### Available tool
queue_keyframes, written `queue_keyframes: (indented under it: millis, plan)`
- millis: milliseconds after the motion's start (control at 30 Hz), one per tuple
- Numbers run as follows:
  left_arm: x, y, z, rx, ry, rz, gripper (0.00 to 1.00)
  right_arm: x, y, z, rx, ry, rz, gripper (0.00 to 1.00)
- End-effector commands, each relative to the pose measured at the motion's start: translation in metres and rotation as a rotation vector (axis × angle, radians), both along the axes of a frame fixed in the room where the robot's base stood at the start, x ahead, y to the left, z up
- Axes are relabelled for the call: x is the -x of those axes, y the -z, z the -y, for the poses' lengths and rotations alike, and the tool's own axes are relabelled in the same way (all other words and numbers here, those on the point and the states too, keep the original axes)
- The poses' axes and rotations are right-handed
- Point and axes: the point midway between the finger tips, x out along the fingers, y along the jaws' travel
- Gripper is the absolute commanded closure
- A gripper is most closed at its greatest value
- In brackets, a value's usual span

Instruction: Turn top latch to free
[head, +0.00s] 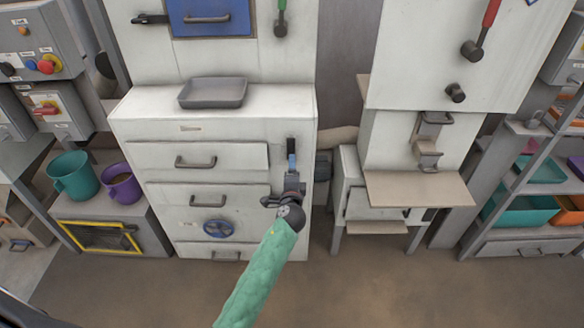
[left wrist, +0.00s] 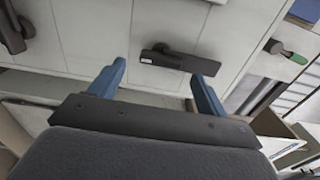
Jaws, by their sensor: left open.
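The top latch (head: 291,146) is a black handle on the right side of the white cabinet front, standing upright in the head view. My left gripper (head: 292,166) is just below it there, at the end of a green-sleeved arm. In the left wrist view the latch (left wrist: 172,59) lies crosswise, just beyond and between the spread blue fingertips of the left gripper (left wrist: 158,70). The fingers are open and hold nothing. I cannot tell whether a fingertip touches the latch. My right gripper is not in view.
A second dark latch (left wrist: 12,28) shows at the left of the wrist view. White drawers (head: 207,201) with grey handles are left of my gripper. A grey tray (head: 213,92) sits on the ledge above. A projecting shelf (head: 418,189) stands to the right.

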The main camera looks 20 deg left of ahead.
Motion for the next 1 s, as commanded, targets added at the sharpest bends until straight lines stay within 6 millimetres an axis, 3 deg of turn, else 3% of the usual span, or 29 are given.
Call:
queue_keyframes:
  millis: [100,333,1000]
  plan:
    - [0.018,0.002,0.005,0.0,-0.001,-0.001,0.24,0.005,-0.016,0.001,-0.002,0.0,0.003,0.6]
    - [0.038,0.001,0.011,0.0,-0.001,0.0,0.24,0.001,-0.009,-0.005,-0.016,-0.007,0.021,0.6]
    - [0.042,0.001,0.011,0.026,-0.004,0.005,0.24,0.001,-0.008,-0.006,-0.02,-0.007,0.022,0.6]
